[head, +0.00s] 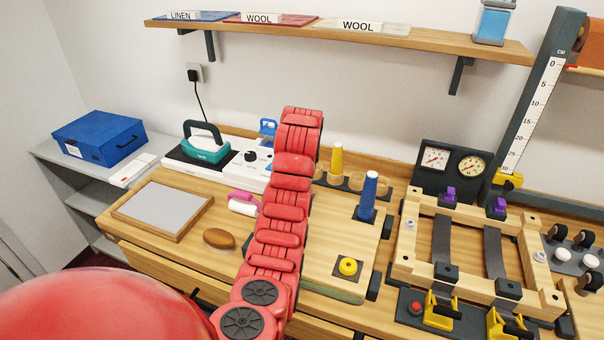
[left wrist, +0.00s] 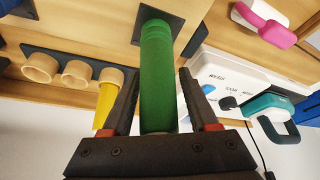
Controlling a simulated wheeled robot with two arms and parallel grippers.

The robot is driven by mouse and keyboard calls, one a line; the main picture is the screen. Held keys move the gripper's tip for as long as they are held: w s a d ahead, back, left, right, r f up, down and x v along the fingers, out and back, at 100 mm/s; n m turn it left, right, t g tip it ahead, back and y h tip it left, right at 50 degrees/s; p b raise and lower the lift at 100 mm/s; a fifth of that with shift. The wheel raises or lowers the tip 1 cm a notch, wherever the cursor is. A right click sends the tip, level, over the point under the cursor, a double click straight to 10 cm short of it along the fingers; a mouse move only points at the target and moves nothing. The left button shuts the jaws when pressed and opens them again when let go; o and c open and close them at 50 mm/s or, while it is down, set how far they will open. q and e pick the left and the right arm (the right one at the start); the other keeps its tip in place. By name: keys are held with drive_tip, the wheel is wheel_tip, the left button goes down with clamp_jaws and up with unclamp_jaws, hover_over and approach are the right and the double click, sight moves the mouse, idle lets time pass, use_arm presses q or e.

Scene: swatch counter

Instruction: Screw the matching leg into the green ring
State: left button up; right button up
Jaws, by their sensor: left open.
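In the left wrist view a green leg (left wrist: 157,75) runs between the two fingers of my left gripper (left wrist: 158,88). The fingers are open, with a gap visible on the right side. The leg's far end, with ridges around it, meets a dark square plate (left wrist: 139,32) on the board. I cannot tell the green ring apart from the leg there. In the head view my red left arm hides the gripper, the green leg and its plate. A blue leg (head: 368,197) stands upright on the board. A yellow leg (head: 336,160) is in the rack. My right gripper is not in view.
A yellow ring (head: 348,267) on a dark plate is bare. Wooden rack cups (head: 356,183) stand behind the board. A wooden frame with clamps (head: 452,210) is to the right. A pink-handled roller (head: 243,205), brush (head: 219,238) and teal iron (head: 205,148) are left of my arm.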

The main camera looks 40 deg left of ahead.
use_arm(q)
drive_tip(key=n, duration=0.1)
drive_tip(key=n+b, duration=0.1)
drive_tip(key=n+g+y+b, duration=0.1)
drive_tip(key=shift+d+f+n, duration=0.15)
drive_tip(key=shift+f+n, duration=0.1)
drive_tip(key=shift+n, duration=0.15)
drive_tip(key=n, duration=0.1)
drive_tip(key=n+g, duration=0.1)
drive_tip(key=shift+s+r+n+b, duration=0.15)
drive_tip(key=shift+s+n+b, duration=0.05)
drive_tip(key=shift+n+b, duration=0.2)
drive_tip(key=shift+r+n, duration=0.15)
drive_tip(key=shift+n, duration=0.25)
drive_tip(key=shift+s+a+n+g+y, duration=0.15)
drive_tip(key=shift+a+n+g+y, duration=0.15)
drive_tip(key=shift+n+g, duration=0.15)
drive_tip(key=shift+r+n+p, duration=0.15)
drive_tip(key=shift+n+p, duration=0.3)
drive_tip(key=shift+s+r+n+g+p, duration=0.1)
drive_tip(key=shift+n+g+p, duration=0.2)
drive_tip(key=shift+p, duration=0.15)
drive_tip(key=shift+f+n+p, duration=0.2)
drive_tip(key=shift+n+p, duration=0.2)
drive_tip(key=shift+n, duration=0.1)
drive_tip(key=shift+f, duration=0.1)
